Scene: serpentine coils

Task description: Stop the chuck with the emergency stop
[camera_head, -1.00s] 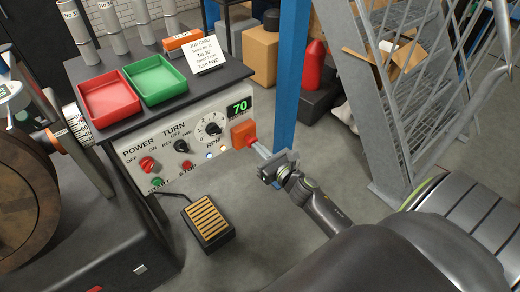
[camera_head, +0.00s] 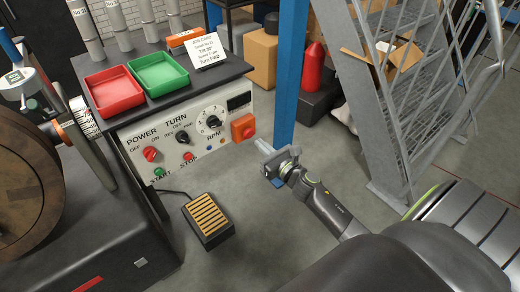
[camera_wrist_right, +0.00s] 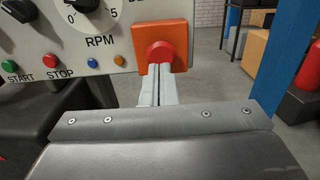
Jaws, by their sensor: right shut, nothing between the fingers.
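The emergency stop (camera_head: 241,127) is an orange box with a red button at the right end of the control panel (camera_head: 185,137). It also shows in the right wrist view, with its red button (camera_wrist_right: 160,51) facing me. My right gripper (camera_head: 262,145) is shut and empty, with its fingertips just off the button in the head view. In the right wrist view its fingers (camera_wrist_right: 157,85) overlap the button's lower edge. The speed display (camera_head: 238,101) is dark. The large brown round chuck (camera_head: 25,185) is at the left. My left gripper is not in view.
A red tray (camera_head: 113,90) and a green tray (camera_head: 160,76) sit on top of the panel cabinet beside a job card (camera_head: 209,53). A foot pedal (camera_head: 208,217) is on the floor. A blue post (camera_head: 289,75) stands behind my right gripper.

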